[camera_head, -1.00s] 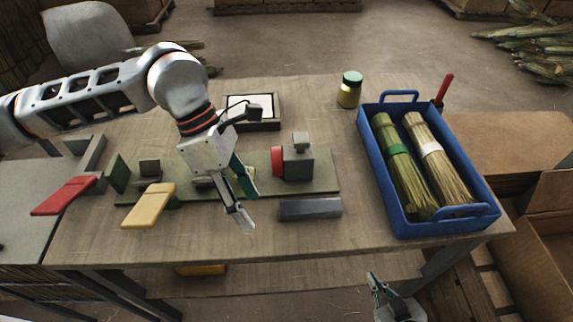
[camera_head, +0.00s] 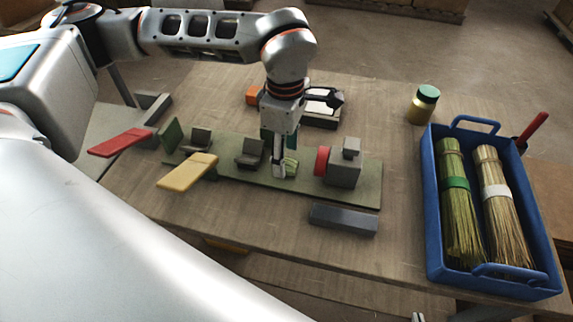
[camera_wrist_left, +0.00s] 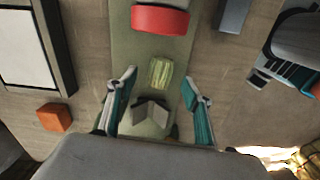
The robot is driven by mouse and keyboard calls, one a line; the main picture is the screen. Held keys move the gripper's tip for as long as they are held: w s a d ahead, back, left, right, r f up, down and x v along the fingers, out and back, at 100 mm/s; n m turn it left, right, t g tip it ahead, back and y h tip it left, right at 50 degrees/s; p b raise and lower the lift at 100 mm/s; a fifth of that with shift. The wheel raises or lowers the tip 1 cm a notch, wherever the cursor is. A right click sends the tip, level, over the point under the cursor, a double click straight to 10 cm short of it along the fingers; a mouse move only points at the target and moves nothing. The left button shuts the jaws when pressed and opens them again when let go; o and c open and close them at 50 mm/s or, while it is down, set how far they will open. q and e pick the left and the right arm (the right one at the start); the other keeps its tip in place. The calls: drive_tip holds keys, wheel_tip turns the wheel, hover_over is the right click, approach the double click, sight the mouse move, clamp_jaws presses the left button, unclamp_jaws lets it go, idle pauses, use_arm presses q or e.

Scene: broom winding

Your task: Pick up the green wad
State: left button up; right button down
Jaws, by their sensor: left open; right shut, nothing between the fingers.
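The green wad (camera_head: 291,166) lies on the long green board (camera_head: 228,173) of the fixture, left of the grey block with the red face. In the left wrist view the wad (camera_wrist_left: 160,72) is small, ribbed and yellow-green, between the red part and a grey V-shaped cradle. My left gripper (camera_head: 282,170) points down over the board, right at the wad. In the wrist view its fingers (camera_wrist_left: 159,82) are open, one on each side of the wad with gaps between. Only a tip of my right gripper (camera_head: 417,316) shows at the bottom edge.
The grey block (camera_head: 345,170) with its red face (camera_head: 322,160) stands close right of the wad. Two grey cradles (camera_head: 250,153) stand to its left. A blue crate (camera_head: 433,220) with two bundles, a jar (camera_head: 424,105) and a grey bar (camera_head: 343,219) are on the right.

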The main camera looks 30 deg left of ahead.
use_arm(q)
wheel_tip(320, 180, down, 3)
drive_tip(key=shift+f, duration=0.1)
use_arm(e)
drive_tip(key=shift+d+f, duration=0.1)
drive_tip(key=shift+d, duration=0.25)
use_arm(q)
drive_tip(key=c, duration=0.9)
drive_tip(key=shift+r, duration=0.2)
use_arm(e)
drive_tip(key=shift+a, duration=0.1)
use_arm(q)
wheel_tip(320, 180, up, 11)
drive_tip(key=p, duration=0.1)
wheel_tip(320, 180, up, 8)
drive_tip(key=p, duration=0.1)
hover_over(286, 161)
drive_tip(key=shift+r, duration=0.4)
use_arm(e)
drive_tip(key=shift+s+a+r, duration=0.2)
drive_tip(key=shift+a+r, duration=0.05)
drive_tip(key=shift+r, duration=0.45)
